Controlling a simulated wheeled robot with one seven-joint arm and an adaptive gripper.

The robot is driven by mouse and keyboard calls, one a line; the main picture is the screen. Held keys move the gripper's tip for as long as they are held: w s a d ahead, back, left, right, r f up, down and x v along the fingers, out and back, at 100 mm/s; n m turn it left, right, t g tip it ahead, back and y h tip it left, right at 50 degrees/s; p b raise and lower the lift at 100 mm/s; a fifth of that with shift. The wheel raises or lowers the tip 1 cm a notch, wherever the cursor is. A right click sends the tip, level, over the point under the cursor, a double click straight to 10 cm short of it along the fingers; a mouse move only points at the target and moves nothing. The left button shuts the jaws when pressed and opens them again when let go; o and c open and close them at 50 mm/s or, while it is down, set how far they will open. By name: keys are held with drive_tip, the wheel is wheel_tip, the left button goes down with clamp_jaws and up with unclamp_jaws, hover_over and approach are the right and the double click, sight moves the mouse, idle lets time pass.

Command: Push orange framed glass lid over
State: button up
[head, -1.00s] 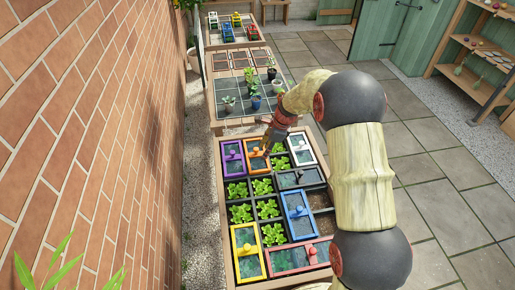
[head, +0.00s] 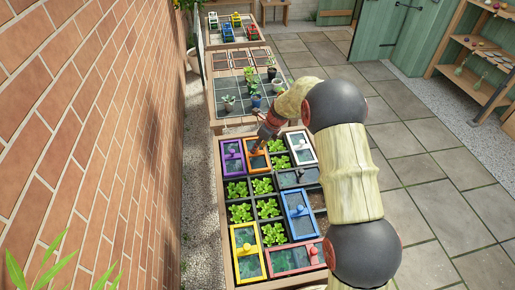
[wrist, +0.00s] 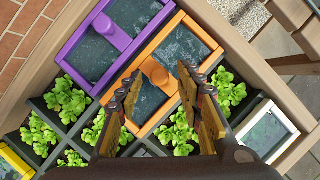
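The orange framed glass lid (head: 257,157) lies in the upper part of the planter box, just right of the purple lid (head: 232,157). Whether a finger touches the knob cannot be told. In the head view my gripper (head: 266,136) is over the lid's far end. The lid's near right part is hidden by my fingers in the wrist view.
The box's wooden rim (wrist: 245,62) runs close beyond the orange lid. A white lid (head: 301,148), a blue lid (head: 299,216), a yellow lid (head: 247,252) and a red lid (head: 296,257) share the box. Leafy plants (head: 262,186) fill several cells.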

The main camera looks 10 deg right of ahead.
drive_tip(key=shift+w+a+f, duration=0.1)
drive_tip(key=shift+w+f, duration=0.05)
drive_tip(key=shift+f, duration=0.2)
drive_tip(key=shift+c, duration=0.3)
clamp_jaws()
idle(0.5)
